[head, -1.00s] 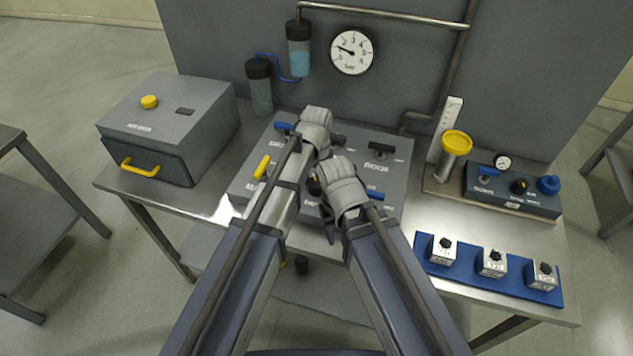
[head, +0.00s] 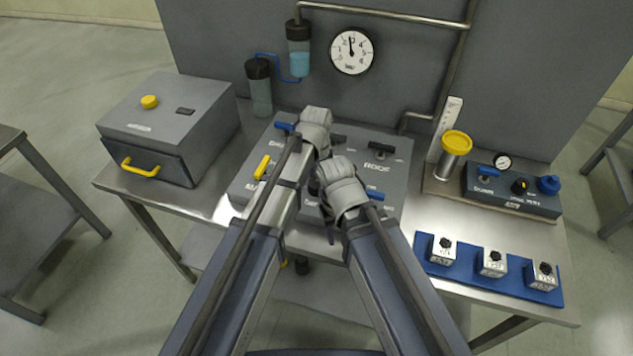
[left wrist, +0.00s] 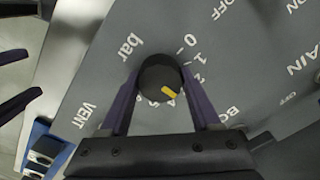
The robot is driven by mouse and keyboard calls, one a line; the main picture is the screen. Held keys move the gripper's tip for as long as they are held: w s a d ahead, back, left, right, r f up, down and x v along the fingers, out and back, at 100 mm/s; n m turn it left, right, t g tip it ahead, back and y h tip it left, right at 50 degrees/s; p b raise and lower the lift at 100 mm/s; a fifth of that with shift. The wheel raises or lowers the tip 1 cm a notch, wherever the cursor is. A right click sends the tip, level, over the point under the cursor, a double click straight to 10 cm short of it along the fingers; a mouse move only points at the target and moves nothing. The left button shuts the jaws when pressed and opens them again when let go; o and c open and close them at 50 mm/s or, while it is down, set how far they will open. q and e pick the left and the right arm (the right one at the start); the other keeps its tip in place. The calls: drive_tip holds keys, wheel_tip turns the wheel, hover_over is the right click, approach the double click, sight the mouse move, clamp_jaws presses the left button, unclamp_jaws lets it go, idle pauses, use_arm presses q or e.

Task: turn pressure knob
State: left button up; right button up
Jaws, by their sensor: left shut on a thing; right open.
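The black pressure knob (left wrist: 156,77) with a yellow mark stands on the grey panel (head: 397,163). It is beside the "bar" label and a ring of numbers. In the left wrist view its mark points to the lower right, toward the higher numbers. My left gripper (left wrist: 160,74) is shut on the knob, one finger on each side. In the head view my left gripper (head: 318,148) hides the knob. The round gauge (head: 351,50) on the wall has its needle nearly straight up. My right gripper (head: 330,205) is open, low over the panel's front part.
A grey box (head: 170,125) with a yellow handle stands left on the bench. A blue mat (head: 470,274) bears small blocks. Blue, yellow and black levers sit close around my grippers.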

sight(316, 182)
idle(0.4)
use_arm(q)
drive_tip(key=o, duration=1.4)
drive_tip(key=shift+r, duration=0.1)
use_arm(e)
drive_tip(key=shift+r, duration=0.1)
use_arm(q)
wheel_tip(316, 182, up, 8)
drive_tip(key=p, duration=0.8)
drive_tip(key=shift+f, duration=0.2)
use_arm(e)
wheel_tip(316, 182, up, 8)
drive_tip(key=shift+f, duration=0.2)
